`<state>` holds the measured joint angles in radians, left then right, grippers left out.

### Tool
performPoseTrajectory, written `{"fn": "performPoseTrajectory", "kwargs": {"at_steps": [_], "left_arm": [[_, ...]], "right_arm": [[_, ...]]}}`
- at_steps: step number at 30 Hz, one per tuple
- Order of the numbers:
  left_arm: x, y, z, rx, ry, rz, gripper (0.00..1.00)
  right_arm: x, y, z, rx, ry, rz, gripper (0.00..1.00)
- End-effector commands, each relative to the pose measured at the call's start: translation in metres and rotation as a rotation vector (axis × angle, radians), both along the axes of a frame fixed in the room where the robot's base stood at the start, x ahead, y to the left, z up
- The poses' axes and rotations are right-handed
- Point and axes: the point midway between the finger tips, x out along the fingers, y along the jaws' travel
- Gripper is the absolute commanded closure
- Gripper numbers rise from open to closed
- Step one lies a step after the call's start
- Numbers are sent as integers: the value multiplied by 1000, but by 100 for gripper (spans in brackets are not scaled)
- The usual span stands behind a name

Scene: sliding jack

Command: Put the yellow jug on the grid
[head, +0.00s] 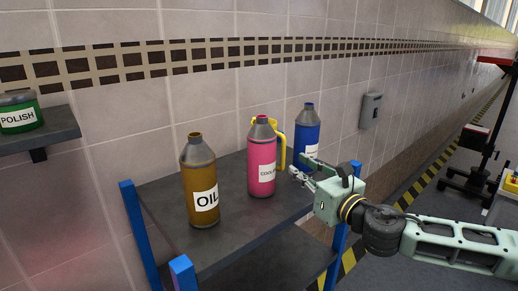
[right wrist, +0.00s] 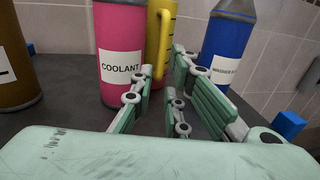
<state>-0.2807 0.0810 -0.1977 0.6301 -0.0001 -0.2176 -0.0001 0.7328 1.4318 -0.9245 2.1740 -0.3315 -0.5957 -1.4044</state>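The yellow jug (head: 283,150) stands on the dark shelf, mostly hidden behind the pink coolant bottle (head: 262,160); its handle shows at the right of that bottle. In the right wrist view the jug (right wrist: 154,45) stands between the coolant bottle and the blue bottle, its handle facing my gripper. My right gripper (head: 300,172) is open and empty in front of the jug, right of the coolant bottle. In the right wrist view its fingers (right wrist: 163,78) are apart, pointing toward the jug. My left gripper is not in view. I cannot make out a grid.
A brown oil bottle (head: 198,180) stands at the left on the shelf (head: 240,225), and a blue bottle (head: 306,134) stands close behind my right gripper. Blue posts (head: 133,220) edge the shelf. A green polish tin (head: 18,112) sits on a wall shelf at the left.

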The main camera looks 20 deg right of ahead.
Motion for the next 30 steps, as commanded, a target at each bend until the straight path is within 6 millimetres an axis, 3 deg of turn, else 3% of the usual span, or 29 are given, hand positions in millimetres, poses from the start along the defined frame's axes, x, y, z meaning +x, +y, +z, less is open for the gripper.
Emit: {"fn": "performPoseTrajectory", "kwargs": {"at_steps": [5,12,15,21,26,30], "left_arm": [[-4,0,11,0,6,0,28],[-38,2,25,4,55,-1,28],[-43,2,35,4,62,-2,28],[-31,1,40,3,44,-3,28],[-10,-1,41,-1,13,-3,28],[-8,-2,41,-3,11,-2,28]], "right_arm": [[16,2,4,3,-2,1,86],[42,5,6,3,-1,1,86],[57,6,7,3,0,0,86],[75,8,3,2,0,0,86],[76,8,1,2,1,0,86],[76,8,1,2,0,0,90]]}}
